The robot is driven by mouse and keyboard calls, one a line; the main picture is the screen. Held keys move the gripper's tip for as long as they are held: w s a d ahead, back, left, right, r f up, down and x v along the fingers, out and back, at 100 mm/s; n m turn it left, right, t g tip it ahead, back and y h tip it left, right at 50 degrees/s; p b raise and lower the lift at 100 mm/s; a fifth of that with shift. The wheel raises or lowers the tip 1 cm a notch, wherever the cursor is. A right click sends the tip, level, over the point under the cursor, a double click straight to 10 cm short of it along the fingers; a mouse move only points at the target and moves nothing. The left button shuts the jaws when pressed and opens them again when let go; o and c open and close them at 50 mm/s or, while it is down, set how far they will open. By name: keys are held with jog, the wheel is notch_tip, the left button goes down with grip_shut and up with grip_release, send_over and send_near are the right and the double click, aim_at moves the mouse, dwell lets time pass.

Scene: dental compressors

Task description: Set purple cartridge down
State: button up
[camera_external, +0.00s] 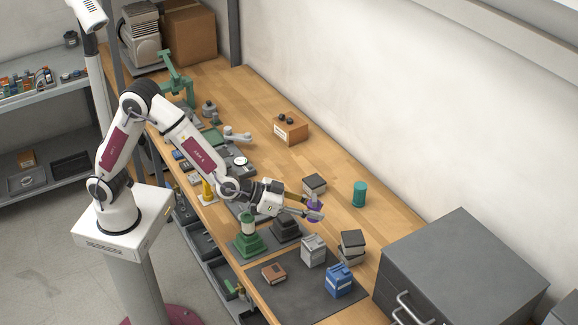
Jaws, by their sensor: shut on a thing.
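The purple cartridge (313,204) is between the fingers of my gripper (312,210). The gripper is shut on it and partly hides it. It is over the workbench, beside a small dark-topped block (314,184) and behind a grey boxy unit (312,250). I cannot tell whether the cartridge touches the bench or is held just above it.
A teal cylinder (360,194) stands to the right. A dark mat (300,295) bears the grey unit, a blue unit (339,281) and a brown block (273,273). Stacked dark blocks (352,243) and a grey cabinet (460,265) are at right.

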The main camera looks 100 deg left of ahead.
jog(key=s+d+m+h, duration=0.2)
jog(key=d+m+h, duration=0.15)
jog(key=d, duration=1.65)
send_over(292, 299)
notch_tip(292, 299, down, 4)
jog(key=shift+f+t, duration=0.3)
jog(key=shift+f, duration=0.2)
jog(key=shift+f, duration=3.15)
jog(key=shift+f, duration=1.85)
jog(key=shift+f, duration=0.15)
